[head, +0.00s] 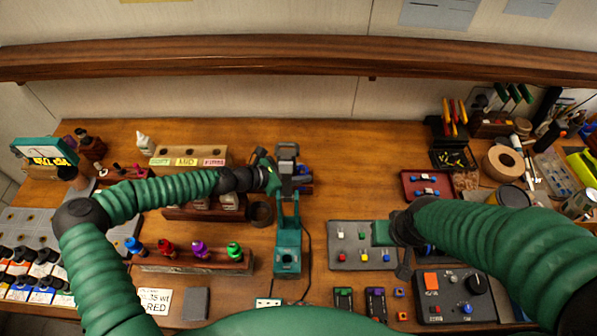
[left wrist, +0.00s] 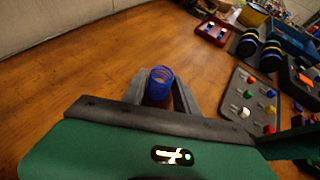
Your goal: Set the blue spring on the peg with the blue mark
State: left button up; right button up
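The blue spring (left wrist: 160,80) stands upright between the fingers of my left gripper (left wrist: 160,98) in the left wrist view, with both fingers against its sides. In the head view my left gripper (head: 303,178) is over the middle of the bench, and only a little blue shows beside it. A dark grey board (head: 346,237) to its right carries small white, green, yellow, red and blue pieces; the blue one (head: 386,257) is near its front right. I cannot make out a peg with a blue mark for certain.
A teal tool (head: 287,240) with a cable stands just in front of my left gripper. A wooden rack (head: 195,264) with blue, red, purple and green pieces lies front left. A red tray (head: 410,192) is at the right. The bench between the left gripper and tray is clear.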

pick_arm(q)
jog(key=o, duration=0.3)
jog(key=b+v, duration=0.1)
jog(key=v, duration=1.5)
jog(key=shift+a+b, duration=0.35)
jog(key=shift+a, duration=0.05)
jog(key=shift+s, duration=0.1)
